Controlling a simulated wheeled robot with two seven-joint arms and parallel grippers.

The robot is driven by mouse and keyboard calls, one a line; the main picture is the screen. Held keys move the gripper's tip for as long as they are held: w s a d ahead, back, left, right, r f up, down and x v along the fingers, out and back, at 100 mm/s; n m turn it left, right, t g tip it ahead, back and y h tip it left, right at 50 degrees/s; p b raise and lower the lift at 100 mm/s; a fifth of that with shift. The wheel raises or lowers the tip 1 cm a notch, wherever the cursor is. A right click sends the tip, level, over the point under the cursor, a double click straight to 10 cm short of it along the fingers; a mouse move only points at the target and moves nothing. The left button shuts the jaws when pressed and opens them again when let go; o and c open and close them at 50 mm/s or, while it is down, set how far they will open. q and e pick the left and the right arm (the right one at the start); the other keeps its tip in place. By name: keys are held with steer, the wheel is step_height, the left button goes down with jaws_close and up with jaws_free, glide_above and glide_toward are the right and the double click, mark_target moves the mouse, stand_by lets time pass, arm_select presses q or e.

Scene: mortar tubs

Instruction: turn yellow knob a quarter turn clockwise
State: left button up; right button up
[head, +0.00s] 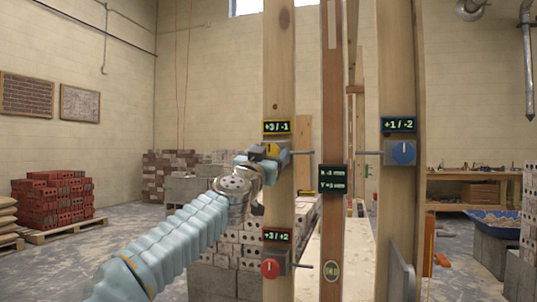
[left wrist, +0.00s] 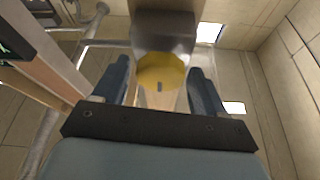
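The yellow knob (head: 272,149) sits on a grey box on the left wooden post, below a yellow-framed display reading "+3 / -1". My left gripper (head: 262,153) is at the knob and partly hides it. In the left wrist view the round yellow knob (left wrist: 160,70) shows between the two blue fingers of my left gripper (left wrist: 160,75), with a gap on each side. The fingers are open. A short dark mark shows on the knob's face near its lower edge. My right gripper is not in view.
A red knob (head: 269,268) sits lower on the same post, and a blue knob (head: 403,152) on the right post. Thin rods stick out sideways from the knob boxes. A dark display (head: 332,179) hangs on the middle post. Brick stacks (head: 60,207) stand behind at left.

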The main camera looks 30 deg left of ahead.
arm_select(q)
steer(key=c, duration=0.8)
steer(key=shift+m+h, duration=0.3)
steer(key=shift+m, duration=0.2)
